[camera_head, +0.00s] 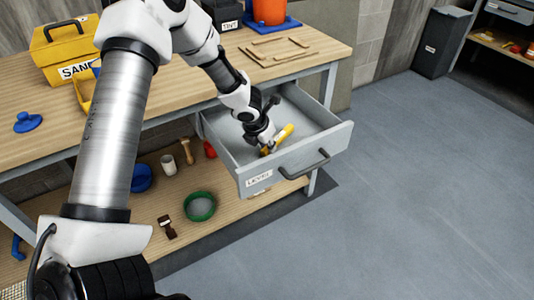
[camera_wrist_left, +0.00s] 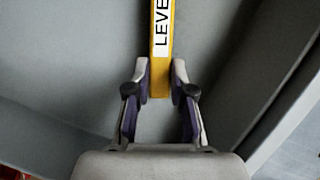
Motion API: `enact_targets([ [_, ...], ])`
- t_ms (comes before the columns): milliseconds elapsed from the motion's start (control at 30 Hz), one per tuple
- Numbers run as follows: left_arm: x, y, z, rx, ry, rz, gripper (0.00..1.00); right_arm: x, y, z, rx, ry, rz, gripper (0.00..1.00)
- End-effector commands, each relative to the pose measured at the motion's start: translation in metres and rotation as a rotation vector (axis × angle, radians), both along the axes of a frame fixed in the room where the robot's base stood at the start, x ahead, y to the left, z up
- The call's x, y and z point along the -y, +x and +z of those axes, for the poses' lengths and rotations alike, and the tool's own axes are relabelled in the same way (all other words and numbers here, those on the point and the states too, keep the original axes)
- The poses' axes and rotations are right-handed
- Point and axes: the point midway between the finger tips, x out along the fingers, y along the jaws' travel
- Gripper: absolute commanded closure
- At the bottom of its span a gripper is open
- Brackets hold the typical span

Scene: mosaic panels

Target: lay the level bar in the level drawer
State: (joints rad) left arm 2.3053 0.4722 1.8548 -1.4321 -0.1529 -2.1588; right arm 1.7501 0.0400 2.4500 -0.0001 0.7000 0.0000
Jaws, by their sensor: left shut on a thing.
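The yellow level bar (camera_head: 286,133) is inside the open grey drawer (camera_head: 315,149), whose front carries a "LEVEL" label. My left gripper (camera_head: 267,148) reaches down into the drawer and is shut on the bar near one end. I cannot tell whether the bar touches the floor. My right gripper is not in view.
The wooden workbench (camera_head: 190,93) holds a yellow "SAND" box (camera_head: 68,48), a blue lid (camera_head: 28,122) and a wooden frame (camera_head: 275,52). A lower shelf (camera_head: 235,222) holds a green ring-shaped item (camera_head: 200,207) and a brush (camera_head: 167,228).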

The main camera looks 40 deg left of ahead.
Motion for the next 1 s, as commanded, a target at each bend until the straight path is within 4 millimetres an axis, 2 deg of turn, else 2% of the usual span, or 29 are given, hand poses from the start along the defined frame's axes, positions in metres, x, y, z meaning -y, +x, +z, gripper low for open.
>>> enact_targets([
  [33, 0.000, 0.000, -0.010, 0.001, 0.001, -0.002, 1.00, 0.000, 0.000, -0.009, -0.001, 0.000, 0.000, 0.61],
  [233, 0.000, 0.000, -0.005, 0.001, 0.000, -0.001, 1.00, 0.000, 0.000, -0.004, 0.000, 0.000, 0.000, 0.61],
  [367, 0.000, 0.000, -0.010, 0.001, 0.000, -0.001, 1.00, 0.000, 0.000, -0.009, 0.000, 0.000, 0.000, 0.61],
  [400, 0.000, 0.000, -0.010, 0.000, 0.000, -0.001, 0.71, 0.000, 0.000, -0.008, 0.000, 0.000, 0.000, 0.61],
  [467, 0.000, 0.000, -0.009, 0.000, 0.000, -0.001, 0.53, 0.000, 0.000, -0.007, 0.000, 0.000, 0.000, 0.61],
  [767, 0.000, 0.000, -0.007, 0.001, 0.000, -0.001, 0.53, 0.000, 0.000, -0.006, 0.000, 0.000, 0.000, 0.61],
  [867, 0.000, -0.001, 0.002, 0.002, 0.000, 0.000, 0.53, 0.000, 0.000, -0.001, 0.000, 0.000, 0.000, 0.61],
  [1000, 0.000, -0.012, 0.031, 0.004, -0.001, 0.001, 0.53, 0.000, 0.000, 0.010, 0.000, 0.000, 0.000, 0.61],
])
